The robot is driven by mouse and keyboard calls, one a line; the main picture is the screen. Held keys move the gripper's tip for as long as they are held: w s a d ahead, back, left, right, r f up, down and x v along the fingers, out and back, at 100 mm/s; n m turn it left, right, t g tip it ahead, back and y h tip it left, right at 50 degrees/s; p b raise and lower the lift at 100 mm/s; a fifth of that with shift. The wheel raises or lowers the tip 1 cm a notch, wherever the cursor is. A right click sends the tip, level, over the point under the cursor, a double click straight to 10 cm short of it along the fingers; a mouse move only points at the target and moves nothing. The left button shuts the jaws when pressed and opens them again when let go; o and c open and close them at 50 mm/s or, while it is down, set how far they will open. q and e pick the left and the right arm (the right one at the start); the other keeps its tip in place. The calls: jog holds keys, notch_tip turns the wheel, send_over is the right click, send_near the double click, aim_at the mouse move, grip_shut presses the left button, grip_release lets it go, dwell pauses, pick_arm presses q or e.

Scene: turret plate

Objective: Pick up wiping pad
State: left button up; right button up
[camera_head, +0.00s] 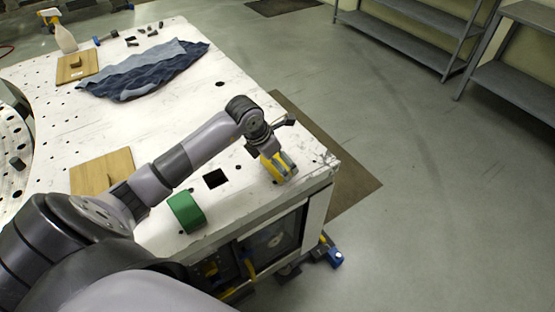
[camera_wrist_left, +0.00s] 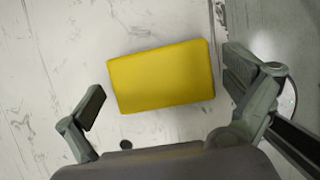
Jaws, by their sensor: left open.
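The wiping pad looks like a plain yellow block (camera_wrist_left: 162,77) lying flat on the white, scratched tabletop in the left wrist view. My left gripper (camera_wrist_left: 166,82) is open, with one finger at the left of the pad and the other at its right. Neither finger appears to hold it. In the head view the left gripper (camera_head: 268,140) is over the table's near right corner, with the yellow pad (camera_head: 271,167) just below it and partly covered. How high the fingers are above the tabletop is hard to tell. My right gripper is not in view.
A green rounded object (camera_head: 187,212) and a wooden board (camera_head: 98,172) lie near my left arm on the white table (camera_head: 228,108). A dark blue cloth (camera_head: 140,78), another board (camera_head: 78,66) and a spray bottle (camera_head: 62,35) are farther back. The table's right edge is close to the pad.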

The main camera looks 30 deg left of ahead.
pick_arm(q)
jog(key=shift+w+f, duration=0.1)
jog(key=shift+f, duration=0.25)
jog(key=shift+c, duration=0.2)
jog(key=shift+r, duration=0.1)
jog(key=c, duration=1.1)
